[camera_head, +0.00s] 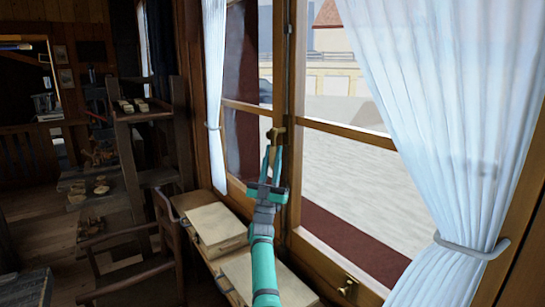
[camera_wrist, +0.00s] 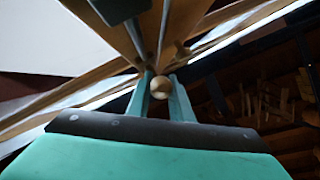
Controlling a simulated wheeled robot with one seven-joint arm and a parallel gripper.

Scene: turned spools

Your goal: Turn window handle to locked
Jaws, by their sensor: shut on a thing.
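The window handle is a brass-coloured piece (camera_head: 276,133) on the middle upright of the wooden window frame (camera_head: 290,70). My gripper (camera_head: 272,150) is raised to it from below, its teal fingers at the handle. In the wrist view my gripper (camera_wrist: 161,86) has its two fingers on either side of the handle's rounded end (camera_wrist: 160,85), and it is shut on it. The fingers partly hide the handle, so its exact angle is hard to tell.
White curtains hang at the left (camera_head: 214,80) and right (camera_head: 450,130) of the window. A second brass fitting (camera_head: 348,287) sits low on the frame. Pale boxes (camera_head: 215,228) lie on the bench below the window. A wooden chair (camera_head: 150,255) stands at left.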

